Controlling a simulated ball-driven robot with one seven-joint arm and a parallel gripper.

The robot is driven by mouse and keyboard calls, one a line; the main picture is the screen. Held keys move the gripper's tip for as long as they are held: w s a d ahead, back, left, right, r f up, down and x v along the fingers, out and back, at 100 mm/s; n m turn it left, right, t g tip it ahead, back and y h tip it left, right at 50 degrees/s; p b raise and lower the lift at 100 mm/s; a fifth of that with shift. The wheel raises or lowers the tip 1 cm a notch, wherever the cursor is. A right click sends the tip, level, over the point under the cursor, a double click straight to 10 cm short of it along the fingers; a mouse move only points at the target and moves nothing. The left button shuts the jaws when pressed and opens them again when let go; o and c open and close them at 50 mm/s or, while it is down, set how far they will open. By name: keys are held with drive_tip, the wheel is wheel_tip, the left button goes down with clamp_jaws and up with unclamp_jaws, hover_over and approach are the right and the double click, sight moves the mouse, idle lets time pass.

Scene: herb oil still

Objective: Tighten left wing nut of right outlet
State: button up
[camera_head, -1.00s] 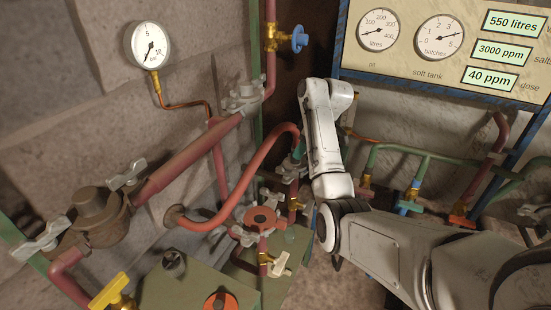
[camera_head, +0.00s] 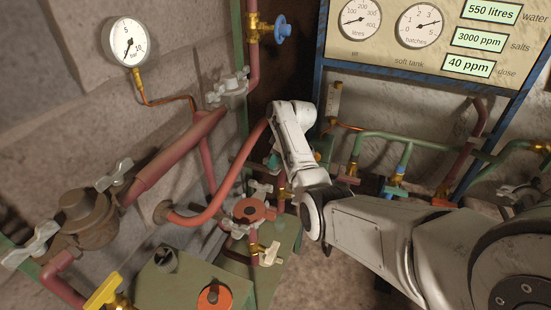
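Pale grey wing nuts show at several pipe joints. A pair sits on the upper red pipe joint (camera_head: 228,87). A left wing nut (camera_head: 32,244) and a right wing nut (camera_head: 115,172) flank the brown round housing (camera_head: 85,222) at lower left. More small pale wing nuts lie around the orange-red round flange (camera_head: 250,210) at the centre, partly crowded by pipes. I cannot tell which joint is the right outlet. My white arm reaches from lower right to beside the curved red hose. My gripper is hidden behind the arm's links.
A pressure gauge (camera_head: 127,42) hangs on the stone wall at upper left. A blue-handled valve (camera_head: 280,30) is above. A panel with dials (camera_head: 418,25) stands at upper right, above green pipes (camera_head: 410,138). A yellow-handled valve (camera_head: 104,291) is at lower left.

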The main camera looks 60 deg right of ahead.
clamp_jaws()
idle(0.3)
